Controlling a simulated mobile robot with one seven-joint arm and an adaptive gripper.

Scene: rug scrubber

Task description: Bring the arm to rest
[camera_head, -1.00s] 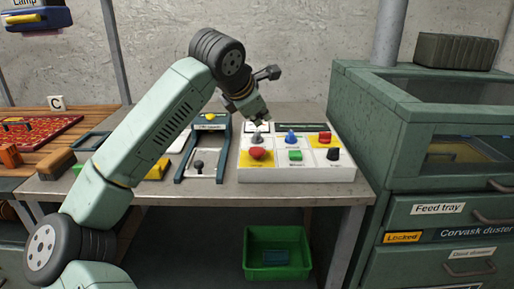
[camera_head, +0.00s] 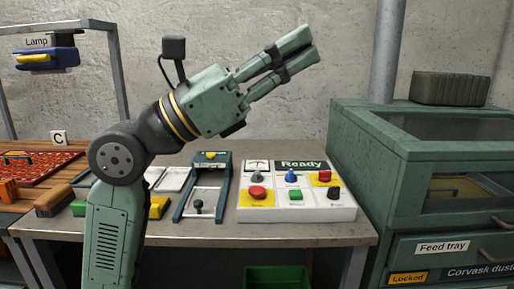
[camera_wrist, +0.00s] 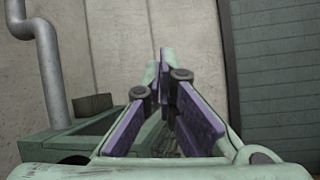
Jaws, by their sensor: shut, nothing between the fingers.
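My gripper (camera_head: 308,47) is raised in front of the grey wall, pointing up and to the right, well above the workbench. Its two green fingers lie close together with nothing between them. In the wrist view my gripper (camera_wrist: 163,55) shows its purple inner pads converging toward the tips, with no object held.
The control panel (camera_head: 297,208) with several buttons and a "Ready" display stands on the workbench (camera_head: 300,229). A green cabinet (camera_head: 380,150) stands at right, a lamp shelf (camera_head: 75,24) at upper left. A green bin (camera_head: 277,275) is below.

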